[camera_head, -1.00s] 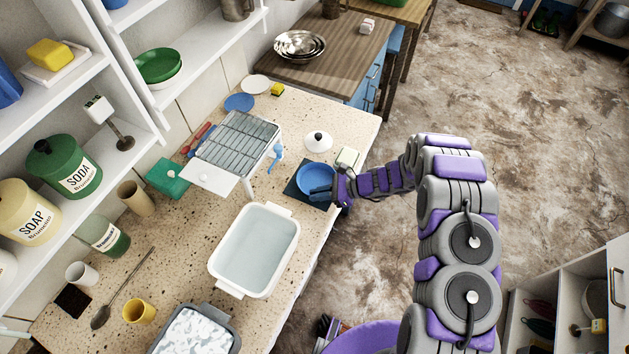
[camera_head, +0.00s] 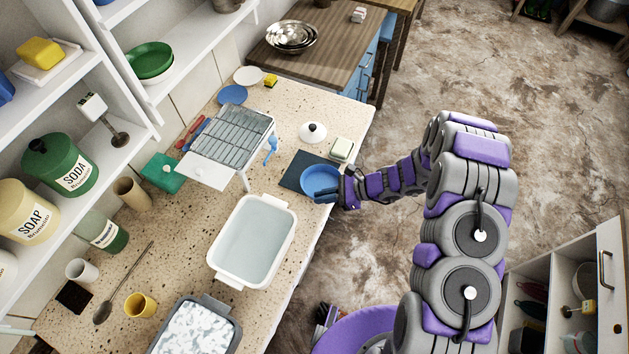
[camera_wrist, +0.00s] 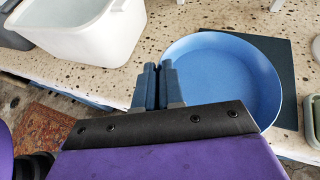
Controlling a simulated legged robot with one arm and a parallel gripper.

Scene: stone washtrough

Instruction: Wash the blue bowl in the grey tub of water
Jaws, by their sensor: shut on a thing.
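The blue bowl (camera_head: 321,179) is at the counter's front edge, over part of a dark mat (camera_head: 296,166). My gripper (camera_head: 325,196) is shut on the bowl's near rim. In the wrist view, the fingers (camera_wrist: 158,85) are together at the left side of the bowl (camera_wrist: 225,75), which looks empty. I cannot tell how far the bowl is above the mat. The grey tub (camera_head: 236,324) stands at the bottom of the head view, partly cut off, with white foam over its contents. A white tub (camera_head: 286,240) of clear water stands between it and the bowl.
A dish rack (camera_head: 240,133) with a blue-handled item beside it stands behind the bowl. A white lid (camera_head: 313,131) and a soap dish (camera_head: 341,149) are close by. Open floor lies right of the counter.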

